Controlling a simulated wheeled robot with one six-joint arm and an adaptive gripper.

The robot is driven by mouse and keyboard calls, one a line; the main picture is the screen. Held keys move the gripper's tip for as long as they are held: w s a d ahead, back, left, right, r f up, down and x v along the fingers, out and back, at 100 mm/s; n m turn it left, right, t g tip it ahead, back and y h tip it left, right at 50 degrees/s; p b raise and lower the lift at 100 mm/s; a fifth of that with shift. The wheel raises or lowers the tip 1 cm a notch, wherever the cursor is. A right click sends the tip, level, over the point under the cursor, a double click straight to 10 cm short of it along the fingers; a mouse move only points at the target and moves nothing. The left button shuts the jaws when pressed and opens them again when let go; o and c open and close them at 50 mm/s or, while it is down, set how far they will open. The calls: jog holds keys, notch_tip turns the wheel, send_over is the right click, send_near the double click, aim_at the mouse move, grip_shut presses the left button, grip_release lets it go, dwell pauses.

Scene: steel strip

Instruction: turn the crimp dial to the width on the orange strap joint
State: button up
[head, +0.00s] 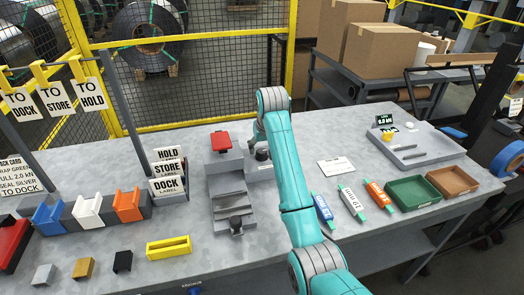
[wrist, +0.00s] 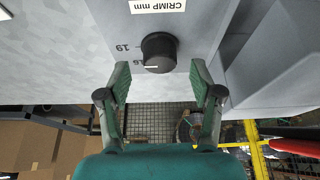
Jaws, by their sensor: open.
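The crimp dial (wrist: 158,48) is a black round knob on a grey panel in the wrist view, with a white line on its face. The line points left toward a partly covered number that looks like 16; a 19 is printed further up. A "CRIMP mm" label (wrist: 158,5) shows upside down. My gripper (wrist: 160,80) is open and empty, its fingertips either side of the knob's lower end, apart from it. In the head view my arm hides most of the gripper. The orange strap joint (head: 376,192) lies on the bench right of my arm; I cannot surely read its label.
A blue joint (head: 322,207) and a white joint (head: 352,202) lie beside the orange one. A green tray (head: 414,205) and a brown tray (head: 475,190) are further right. The strapping tool (head: 230,185) with a red block stands left of my arm. A white card (head: 336,167) lies flat.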

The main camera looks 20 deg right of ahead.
jog(key=shift+x, duration=1.35)
jog(key=c, duration=1.1)
jog(key=shift+c, duration=0.2)
jog(key=n+y, duration=0.1)
jog(key=n, duration=0.2)
jog(key=shift+d+n, duration=0.1)
jog(key=shift+n, duration=0.3)
jog(key=n+g+y, duration=0.1)
jog(key=n+y, duration=0.1)
jog(key=n, duration=0.2)
jog(key=shift+n, duration=0.4)
